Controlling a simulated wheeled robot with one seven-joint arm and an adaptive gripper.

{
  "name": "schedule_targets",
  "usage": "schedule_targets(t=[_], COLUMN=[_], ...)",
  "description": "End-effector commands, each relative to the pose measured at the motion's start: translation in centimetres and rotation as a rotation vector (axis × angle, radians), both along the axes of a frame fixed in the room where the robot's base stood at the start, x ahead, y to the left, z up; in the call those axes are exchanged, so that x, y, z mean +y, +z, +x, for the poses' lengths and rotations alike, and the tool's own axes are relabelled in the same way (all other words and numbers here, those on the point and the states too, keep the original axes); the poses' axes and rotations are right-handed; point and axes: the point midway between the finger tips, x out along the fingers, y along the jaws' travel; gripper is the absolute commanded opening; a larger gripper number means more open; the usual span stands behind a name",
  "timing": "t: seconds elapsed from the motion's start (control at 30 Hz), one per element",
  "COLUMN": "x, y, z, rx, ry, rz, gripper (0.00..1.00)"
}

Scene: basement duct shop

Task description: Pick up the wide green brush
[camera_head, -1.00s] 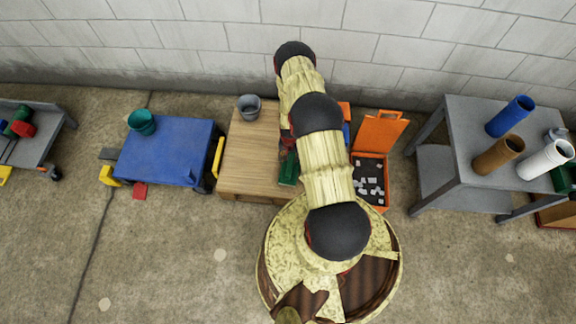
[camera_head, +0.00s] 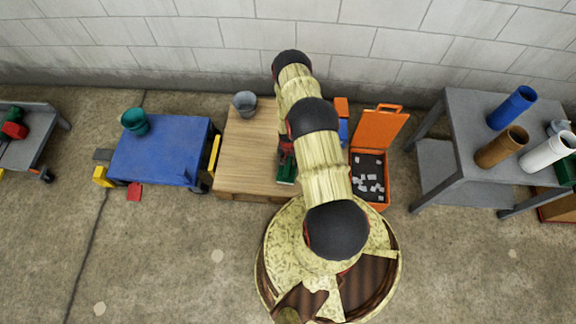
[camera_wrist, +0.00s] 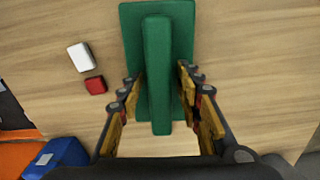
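The wide green brush (camera_wrist: 158,75) lies on the wooden bench top, with a flat wide base and a long raised green handle on top. In the head view part of the brush (camera_head: 287,172) shows beside my arm. In the wrist view my gripper (camera_wrist: 160,80) is open, with one finger on each side of the raised handle. A narrow gap shows between handle and fingers. The fingertips overlap the edges of the wide base in the picture; whether they touch it I cannot tell. In the head view my arm mostly hides the gripper.
A white block (camera_wrist: 80,56) and a red block (camera_wrist: 95,85) lie left of the brush. The wooden bench (camera_head: 245,160) also bears a grey bucket (camera_head: 245,103). An open orange case (camera_head: 379,135) stands right of it, a blue cart (camera_head: 160,150) left. A grey table (camera_head: 465,130) holds tubes.

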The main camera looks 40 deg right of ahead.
Motion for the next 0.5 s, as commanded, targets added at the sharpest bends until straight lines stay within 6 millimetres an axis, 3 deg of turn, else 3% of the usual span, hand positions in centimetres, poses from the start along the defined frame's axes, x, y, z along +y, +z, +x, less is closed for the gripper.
schedule_targets(t=[0.5], x=[0.00], y=[-0.01], z=[-0.01], rx=[0.000], ry=[0.000], rz=[0.000], gripper=[0.04])
